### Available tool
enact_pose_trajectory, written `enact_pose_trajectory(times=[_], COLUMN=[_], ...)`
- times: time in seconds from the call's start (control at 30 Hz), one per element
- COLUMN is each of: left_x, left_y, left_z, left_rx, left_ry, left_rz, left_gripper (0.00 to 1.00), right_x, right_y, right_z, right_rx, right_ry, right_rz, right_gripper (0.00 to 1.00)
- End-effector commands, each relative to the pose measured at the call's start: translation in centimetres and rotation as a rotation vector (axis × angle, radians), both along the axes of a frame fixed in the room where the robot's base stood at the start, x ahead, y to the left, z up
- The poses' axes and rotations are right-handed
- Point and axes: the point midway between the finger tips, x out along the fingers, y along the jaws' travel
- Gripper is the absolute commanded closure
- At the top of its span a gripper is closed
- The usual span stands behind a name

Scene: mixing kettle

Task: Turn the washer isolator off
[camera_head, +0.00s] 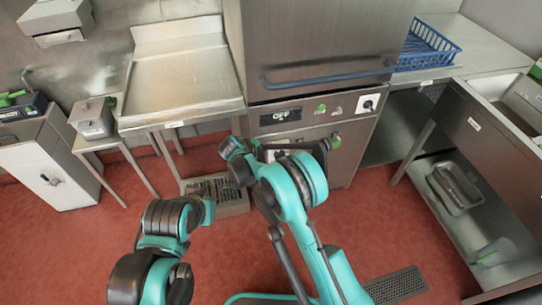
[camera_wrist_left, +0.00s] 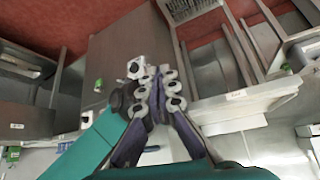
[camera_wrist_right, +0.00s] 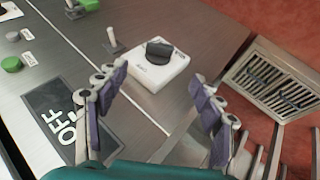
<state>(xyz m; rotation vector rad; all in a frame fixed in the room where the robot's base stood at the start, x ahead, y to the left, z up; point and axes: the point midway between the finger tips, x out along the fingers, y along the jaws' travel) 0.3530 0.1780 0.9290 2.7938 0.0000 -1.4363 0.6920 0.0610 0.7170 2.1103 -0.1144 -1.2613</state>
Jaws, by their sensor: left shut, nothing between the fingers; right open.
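A white square switch box with a black knob (camera_wrist_right: 160,50), seemingly the washer isolator, sits on the steel lower panel in the right wrist view. My right gripper (camera_wrist_right: 158,80) is open, its fingertips on either side of the box's picture and nothing between them. I cannot read the knob's setting. In the head view my right gripper (camera_head: 250,152) is in front of the washer's lower panel and covers this box. My left gripper (camera_wrist_left: 160,92) is shut and empty; the white box (camera_wrist_left: 135,67) shows just beyond its tips.
The washer's display (camera_head: 281,115) reads OFF. Another white plate with a black dial (camera_head: 369,104) is at the panel's upper right. A floor grate (camera_head: 232,199) lies below. A steel counter (camera_head: 185,85) is left, a sink bench (camera_head: 470,125) right.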

Motion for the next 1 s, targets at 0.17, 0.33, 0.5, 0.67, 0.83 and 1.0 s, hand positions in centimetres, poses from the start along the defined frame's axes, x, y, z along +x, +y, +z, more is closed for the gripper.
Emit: enact_pose_trajectory(times=[0.17,0.33,0.5,0.67,0.83,1.0], left_x=[0.0,0.0,0.8,4.8,11.5,18.2], left_y=[0.0,0.0,-0.2,-1.2,-3.0,-4.9], left_z=[0.0,0.0,0.4,1.8,2.2,0.6], left_rx=[0.0,0.0,-0.012,-0.071,-0.165,-0.261], left_ry=[0.0,0.0,0.001,0.005,0.013,0.026], left_rz=[0.0,0.0,0.004,0.024,0.058,0.091], left_gripper=[1.0,1.0,0.58,0.33,0.33,0.33], right_x=[-0.4,-0.3,-0.4,-1.4,-4.4,-9.1], right_y=[0.3,0.3,-0.5,-3.7,-8.8,-13.5], right_z=[0.5,0.5,1.7,7.0,14.0,19.5], right_rx=[0.0,0.0,0.012,0.068,0.163,0.26], right_ry=[0.0,0.0,0.003,0.017,0.03,0.027], right_rz=[0.0,0.0,-0.005,-0.025,-0.052,-0.081], right_gripper=[0.33,0.33,0.33,0.33,0.33,0.33])
